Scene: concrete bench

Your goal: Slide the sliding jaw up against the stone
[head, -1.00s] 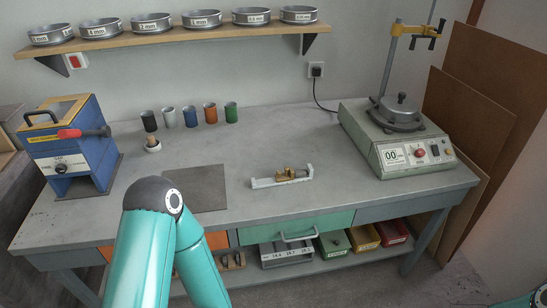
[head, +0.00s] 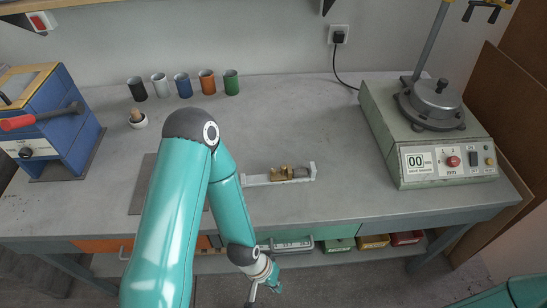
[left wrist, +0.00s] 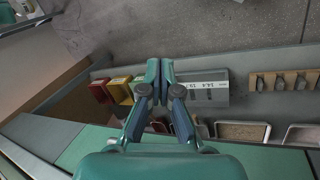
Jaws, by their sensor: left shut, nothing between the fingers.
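A pale measuring gauge (head: 262,180) lies near the front middle of the bench in the head view. A brass sliding jaw (head: 281,174) sits on it. A small grey-brown piece, apparently the stone (head: 300,172), lies between the jaw and the gauge's upright right end; whether jaw and stone touch is too small to tell. My left gripper (left wrist: 160,68) is shut and empty in the left wrist view. In the head view it hangs low in front of the bench, below and apart from the gauge. My right gripper is not in view.
A dark mat (head: 142,190) lies partly behind my left arm. Several cups (head: 182,86) stand behind, with a blue machine (head: 55,125) left and a green sieve shaker (head: 430,150) right. Bins (head: 374,242) sit on the shelf below. Bench around the gauge is clear.

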